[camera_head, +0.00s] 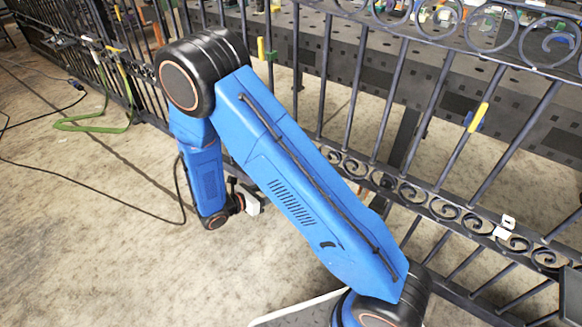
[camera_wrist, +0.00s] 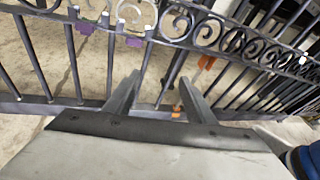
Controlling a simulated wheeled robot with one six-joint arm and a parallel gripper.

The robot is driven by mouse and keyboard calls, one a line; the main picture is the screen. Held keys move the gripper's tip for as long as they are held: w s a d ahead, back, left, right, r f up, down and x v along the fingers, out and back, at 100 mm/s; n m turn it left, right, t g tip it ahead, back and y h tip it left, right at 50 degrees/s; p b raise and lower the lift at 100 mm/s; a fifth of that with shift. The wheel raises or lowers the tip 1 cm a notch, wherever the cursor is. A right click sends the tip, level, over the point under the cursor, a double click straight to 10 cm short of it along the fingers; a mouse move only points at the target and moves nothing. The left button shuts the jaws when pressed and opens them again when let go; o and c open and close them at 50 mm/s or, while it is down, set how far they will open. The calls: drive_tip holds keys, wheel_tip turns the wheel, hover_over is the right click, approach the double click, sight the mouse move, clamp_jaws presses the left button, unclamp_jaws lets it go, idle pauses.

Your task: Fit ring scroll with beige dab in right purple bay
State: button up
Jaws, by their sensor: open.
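My gripper (camera_wrist: 157,82) is open in the wrist view, with nothing visible between its two dark fingers. It points at the lower part of the black gate, below the scroll row (camera_wrist: 225,40). A purple tag (camera_wrist: 86,28) hangs under the row at the left, and another purple tag (camera_wrist: 134,41) hangs further right. I cannot make out the ring scroll with the beige dab in either view. In the head view my blue arm hides part of the gate, and my gripper (camera_head: 252,204) is small and partly hidden behind the arm.
The black gate (camera_head: 398,112) stands across the scene. An orange tag (camera_wrist: 206,62) is right of the purple ones. A green strap (camera_head: 95,126) and black cable (camera_head: 90,180) lie at left. The concrete floor in front is mostly clear.

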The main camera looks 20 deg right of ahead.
drive_tip(key=a+f+n+t+h, duration=0.1)
drive_tip(key=a+t, duration=0.4)
drive_tip(key=x, duration=1.7)
drive_tip(key=shift+w+f, duration=0.2)
drive_tip(key=shift+w, duration=0.05)
drive_tip(key=shift+d, duration=0.15)
clamp_jaws()
drive_tip(key=shift+x, duration=1.35)
drive_tip(key=shift+w, duration=0.1)
unclamp_jaws()
drive_tip(key=shift+d, duration=0.1)
